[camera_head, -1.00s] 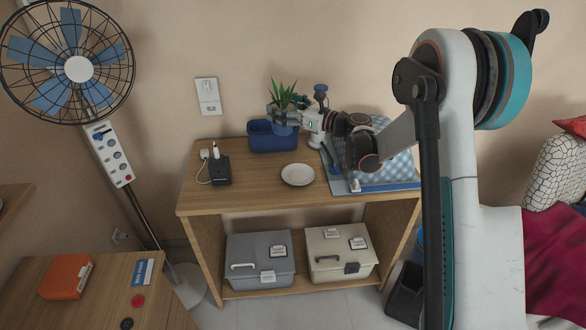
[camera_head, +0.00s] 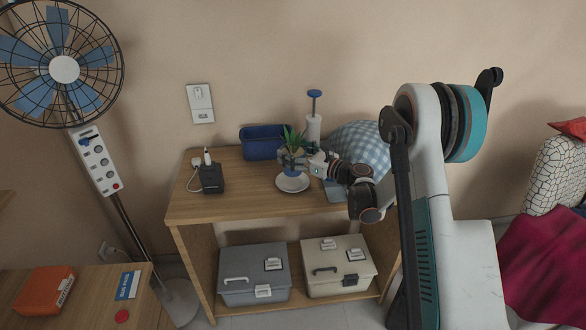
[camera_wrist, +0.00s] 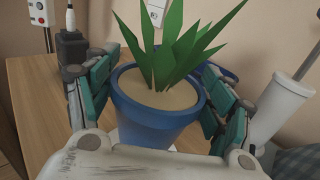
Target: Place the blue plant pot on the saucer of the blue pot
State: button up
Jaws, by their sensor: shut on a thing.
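The blue plant pot (camera_wrist: 155,112) holds a spiky green plant in pale soil. In the head view the pot (camera_head: 291,171) is over the white saucer (camera_head: 302,184), upright or nearly so; I cannot tell whether it touches. My gripper (camera_head: 293,160) is shut on the pot from the right side. In the wrist view the teal finger pads of my gripper (camera_wrist: 158,100) lie on both sides of the pot. Most of the saucer shows around the pot's base in the head view; its middle is hidden by the pot.
A blue bin (camera_head: 262,150) stands behind the saucer. A black charger block (camera_head: 211,178) is to the left.

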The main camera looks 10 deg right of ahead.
notch_tip(320, 180, down, 5)
jog(key=shift+b, duration=0.85)
jog(key=shift+r, duration=0.1)
jog(key=o, duration=1.3)
jog(key=shift+o, duration=0.2)
jog(key=shift+s+d, duration=0.15)
jog(key=p+v, duration=0.3)
jog(key=v, duration=0.7)
jog(key=shift+s+r+p, duration=0.15)
jog(key=shift+p, duration=0.2)
jog(key=shift+s+d, duration=0.5)
